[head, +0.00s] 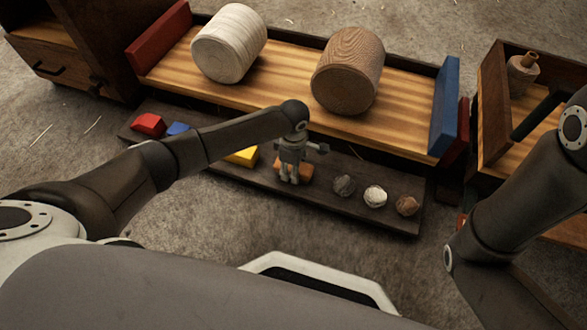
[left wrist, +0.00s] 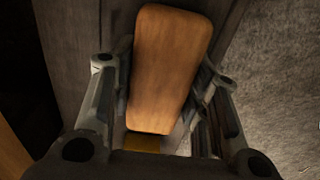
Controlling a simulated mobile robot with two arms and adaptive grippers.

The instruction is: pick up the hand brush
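The orange-brown wooden piece that I take for the hand brush (head: 306,171) lies on the low dark shelf, partly hidden by my left gripper (head: 290,175). In the left wrist view the brush's smooth wooden back (left wrist: 170,65) fills the space between the two fingers of the left gripper (left wrist: 165,85), one finger along each long side. The fingers are very close to its sides; I cannot tell whether they touch. The brush's underside is hidden. My right arm enters at the right of the head view, but its gripper is out of view.
The dark shelf (head: 395,217) also holds red (head: 148,124), blue (head: 178,129) and yellow (head: 243,156) pieces and three small lumps (head: 375,196). Behind are a pale cylinder (head: 229,43) and a brown cylinder (head: 347,71) on a striped wooden bench (head: 280,95). A wooden crate (head: 494,100) stands right.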

